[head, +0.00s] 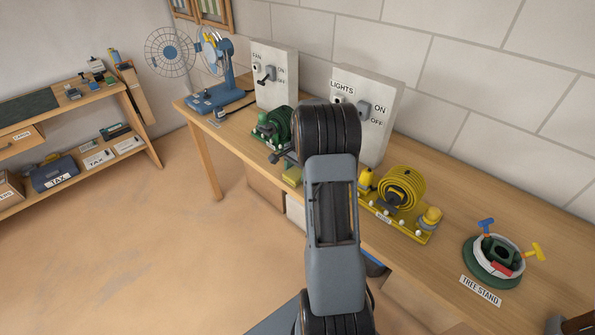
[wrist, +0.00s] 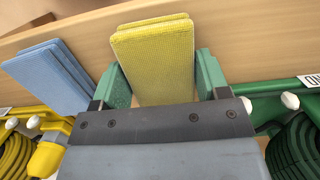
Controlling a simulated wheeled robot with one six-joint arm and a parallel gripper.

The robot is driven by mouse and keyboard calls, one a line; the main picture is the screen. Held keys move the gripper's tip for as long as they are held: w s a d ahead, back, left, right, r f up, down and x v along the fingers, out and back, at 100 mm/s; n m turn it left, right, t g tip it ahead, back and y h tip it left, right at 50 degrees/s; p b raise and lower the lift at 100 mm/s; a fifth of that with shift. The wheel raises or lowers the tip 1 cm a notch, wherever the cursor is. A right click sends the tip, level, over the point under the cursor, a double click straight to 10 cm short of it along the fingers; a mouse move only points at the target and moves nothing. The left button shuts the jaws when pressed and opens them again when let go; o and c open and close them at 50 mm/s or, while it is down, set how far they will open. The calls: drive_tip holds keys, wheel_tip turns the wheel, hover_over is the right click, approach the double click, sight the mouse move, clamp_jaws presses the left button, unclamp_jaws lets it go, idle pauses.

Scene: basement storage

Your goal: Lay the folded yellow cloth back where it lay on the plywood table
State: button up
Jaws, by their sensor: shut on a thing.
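The folded yellow cloth (wrist: 153,58) is between the two green fingers of my gripper (wrist: 160,72) in the wrist view. My gripper is shut on it, one finger at each side. The far end of the cloth sticks out past the fingers over the plywood table (wrist: 235,32). Whether its underside touches the wood, I cannot tell. In the head view, a small yellow patch, likely the cloth (head: 292,175), shows left of my arm at the table's front edge. My arm hides much of that area.
A folded blue cloth (wrist: 50,76) lies left of the yellow one in the wrist view. A green hose reel (head: 275,127) and a yellow reel (head: 403,187) stand on either side of my arm. The LIGHTS switch box (head: 383,100) stands behind. The floor at left is clear.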

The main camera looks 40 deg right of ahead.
drive_tip(key=o, duration=0.8)
drive_tip(key=shift+r, duration=0.1)
wheel_tip(320, 180, up, 11)
drive_tip(key=d, duration=0.2)
drive_tip(key=s+a+r+n+t+h, duration=0.1)
drive_tip(key=s+a+r+n, duration=0.15)
drive_tip(key=a, duration=0.45)
drive_tip(key=s+a+r+n, duration=0.2)
drive_tip(key=a+r+n, duration=0.15)
drive_tip(key=a, duration=0.35)
drive_tip(key=shift+s+a+f+n+t+p, duration=0.15)
drive_tip(key=shift+s+a+f+n+t, duration=0.35)
drive_tip(key=shift+s+a+n, duration=1.5)
drive_tip(key=shift+s+a+f+n+t+p, duration=0.1)
drive_tip(key=shift+s+a+f+n+t, duration=0.45)
drive_tip(key=shift+s+a+n, duration=1.45)
drive_tip(key=shift+s+a+f+n+t+p, duration=0.15)
drive_tip(key=shift+s+a+f+n, duration=0.75)
drive_tip(key=shift+s+a, duration=1.25)
